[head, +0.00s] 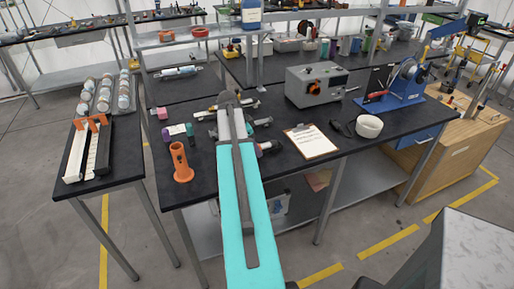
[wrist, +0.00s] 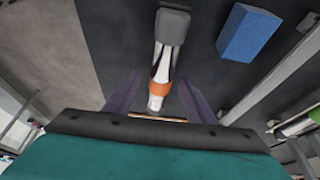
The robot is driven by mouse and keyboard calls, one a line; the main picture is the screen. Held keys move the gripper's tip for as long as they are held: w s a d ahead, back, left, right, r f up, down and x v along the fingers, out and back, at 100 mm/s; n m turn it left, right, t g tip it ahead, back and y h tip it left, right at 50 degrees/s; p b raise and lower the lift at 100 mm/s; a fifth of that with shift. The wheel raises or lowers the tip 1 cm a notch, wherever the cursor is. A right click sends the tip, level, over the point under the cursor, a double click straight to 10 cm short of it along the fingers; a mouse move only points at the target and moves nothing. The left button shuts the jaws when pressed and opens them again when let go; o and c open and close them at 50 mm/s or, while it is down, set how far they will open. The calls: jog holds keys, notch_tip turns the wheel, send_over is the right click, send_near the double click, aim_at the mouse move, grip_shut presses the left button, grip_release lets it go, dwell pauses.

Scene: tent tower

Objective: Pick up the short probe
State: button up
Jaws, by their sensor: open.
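In the wrist view a short cylinder with a grey cap, a white body and an orange band, seemingly the short probe (wrist: 161,63), lies on a dark surface. My gripper (wrist: 159,78) is open, with one dark finger on each side of it. Gaps show between the fingers and the probe, and I see no contact. The probe's near end is close to the gripper's palm. In the head view my turquoise arm reaches over the dark workbench (head: 290,165). It covers part of the bench, and I cannot make out the probe or the fingers clearly there.
A blue block (wrist: 248,33) lies right of the probe. A smaller side table (head: 122,175) stands at left.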

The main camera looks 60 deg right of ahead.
dwell(0.4)
grip_shut()
jog(key=shift+r, duration=0.2)
jog(key=shift+r+b, duration=0.95)
jog(key=shift+r, duration=0.7)
jog(key=s+a+b, duration=0.2)
jog(key=a, duration=0.5)
jog(key=s+a+r+b, duration=0.1)
jog(key=a+b, duration=0.1)
jog(key=a, duration=0.6)
jog(key=shift+s+a+r, duration=0.2)
jog(key=shift+s+a, duration=0.1)
jog(key=shift+s, duration=0.05)
jog(key=shift+s, duration=0.1)
